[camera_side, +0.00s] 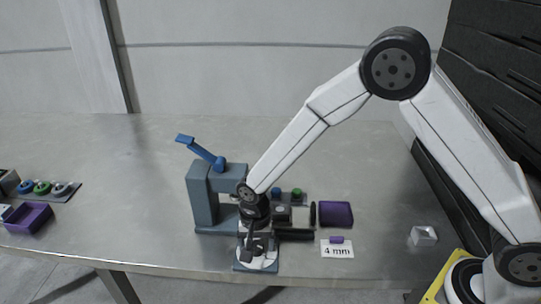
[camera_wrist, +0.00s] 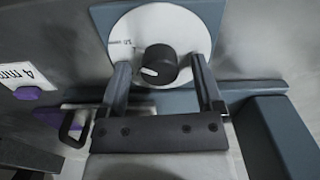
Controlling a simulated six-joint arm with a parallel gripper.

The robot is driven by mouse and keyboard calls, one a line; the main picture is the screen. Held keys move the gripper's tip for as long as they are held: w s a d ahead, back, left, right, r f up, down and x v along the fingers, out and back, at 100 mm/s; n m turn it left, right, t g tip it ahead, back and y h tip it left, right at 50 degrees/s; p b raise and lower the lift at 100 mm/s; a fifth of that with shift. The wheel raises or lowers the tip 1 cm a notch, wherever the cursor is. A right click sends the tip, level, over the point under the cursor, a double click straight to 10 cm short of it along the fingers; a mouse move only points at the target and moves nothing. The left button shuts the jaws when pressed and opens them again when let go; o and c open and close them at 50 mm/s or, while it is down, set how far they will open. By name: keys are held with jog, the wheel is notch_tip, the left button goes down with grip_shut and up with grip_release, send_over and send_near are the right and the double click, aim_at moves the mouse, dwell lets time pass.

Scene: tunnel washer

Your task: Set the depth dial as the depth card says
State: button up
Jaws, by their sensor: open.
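The depth dial shows in the wrist view as a white disc (camera_wrist: 185,28) with a black knob (camera_wrist: 159,64) on a blue-grey plate. The knob carries a white pointer mark, aimed to the left in that view. A small scale mark, perhaps "10", is printed on the disc's left. My gripper (camera_wrist: 163,75) is open, with one finger on each side of the knob. I cannot tell whether either finger touches it. In the side view my gripper (camera_side: 257,250) is over the dial disc (camera_side: 262,265) and hides most of it. The depth card (camera_side: 338,251) reads "4 mm".
A grey press frame with a blue lever (camera_side: 203,151) stands just behind my gripper. A purple tray (camera_side: 28,218) is at far left. The table's middle left is clear.

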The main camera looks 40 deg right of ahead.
jog(key=shift+c, duration=0.2)
grip_shut()
jog(key=shift+n, duration=0.4)
jog(key=n, duration=1.1)
jog(key=shift+n, duration=0.4)
jog(key=n, duration=1.1)
jog(key=shift+n, duration=0.3)
